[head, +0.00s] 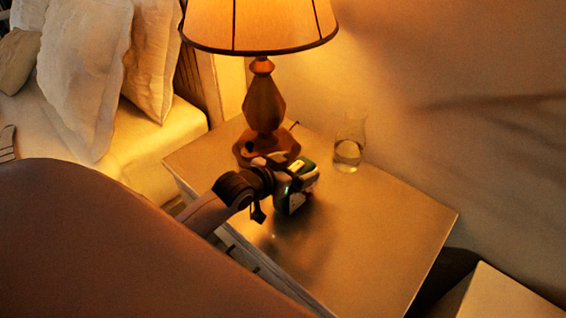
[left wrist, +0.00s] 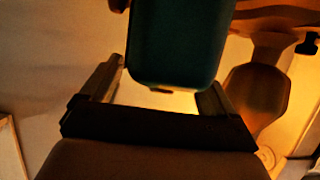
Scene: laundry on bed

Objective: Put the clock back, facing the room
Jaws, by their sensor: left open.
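The clock (head: 296,190) is a small, boxy, dark green thing with a pale top, standing on the nightstand (head: 375,235) in front of the lamp base. My left gripper (head: 276,178) reaches it from the left in the head view. In the left wrist view the teal body of the clock (left wrist: 180,45) lies between the two spread fingers of my left gripper (left wrist: 166,78). The fingers are open; whether either touches the clock I cannot tell. Which way its face points is not clear. My right gripper is not in view.
A lit lamp (head: 264,105) stands close behind the clock and gripper; its base also shows in the left wrist view (left wrist: 258,95). A glass (head: 348,150) with some liquid stands behind right. The nightstand's front right is bare. The bed with pillows (head: 85,70) is at left.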

